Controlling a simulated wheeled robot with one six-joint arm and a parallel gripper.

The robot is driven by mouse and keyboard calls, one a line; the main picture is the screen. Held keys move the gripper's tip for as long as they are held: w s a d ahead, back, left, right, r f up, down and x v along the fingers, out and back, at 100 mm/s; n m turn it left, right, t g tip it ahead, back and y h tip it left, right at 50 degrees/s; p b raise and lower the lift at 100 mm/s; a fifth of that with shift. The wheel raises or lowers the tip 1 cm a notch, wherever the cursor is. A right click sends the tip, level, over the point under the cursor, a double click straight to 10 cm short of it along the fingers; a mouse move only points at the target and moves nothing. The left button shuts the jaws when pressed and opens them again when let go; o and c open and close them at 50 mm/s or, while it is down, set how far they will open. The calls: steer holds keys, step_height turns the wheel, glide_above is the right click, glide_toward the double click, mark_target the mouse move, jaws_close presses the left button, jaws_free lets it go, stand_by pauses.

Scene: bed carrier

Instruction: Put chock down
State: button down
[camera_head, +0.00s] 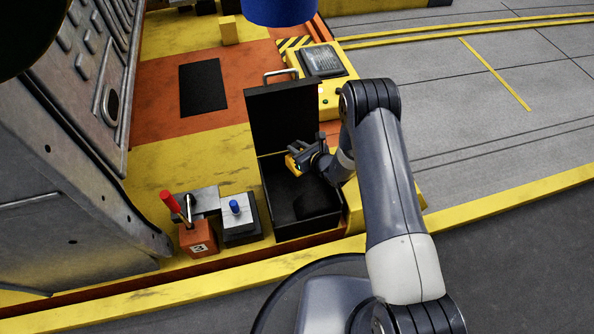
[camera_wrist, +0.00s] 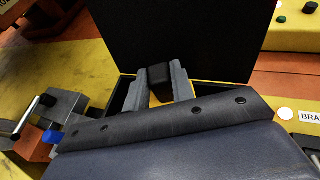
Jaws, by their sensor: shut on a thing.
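The chock (camera_head: 293,164) looks yellow and black and sits at the tip of my gripper (camera_head: 308,157). In the wrist view, my gripper (camera_wrist: 160,86) is shut on the chock (camera_wrist: 158,74), whose black end shows between the two grey fingers, with a yellow part beside it. I hold it over an open black case (camera_head: 270,205), in front of its raised lid (camera_head: 283,120). A dark patch lies on the case floor below my gripper; I cannot tell if it is shadow or an object. The chock's underside is hidden.
Left of the case stand a red lever on an orange box (camera_head: 198,240) and a grey box with a blue knob (camera_head: 236,208). A yellow control box (camera_head: 325,90) stands behind right. A black mat (camera_head: 203,87) lies behind left. A metal wall (camera_head: 70,170) closes the left.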

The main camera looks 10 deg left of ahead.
step_height(320, 180, down, 10)
steer(key=b, duration=0.3)
steer(key=shift+w+f, duration=0.1)
steer(key=shift+f, duration=0.05)
steer(key=shift+f, duration=0.15)
steer(key=c, duration=1.2)
jaws_free()
steer(key=shift+s+d+r, duration=0.2)
steer(key=shift+d+r, duration=0.05)
steer(key=p+v, duration=0.4)
steer(key=v, duration=0.7)
steer(key=shift+s+d, duration=0.15)
steer(key=shift+d, duration=0.05)
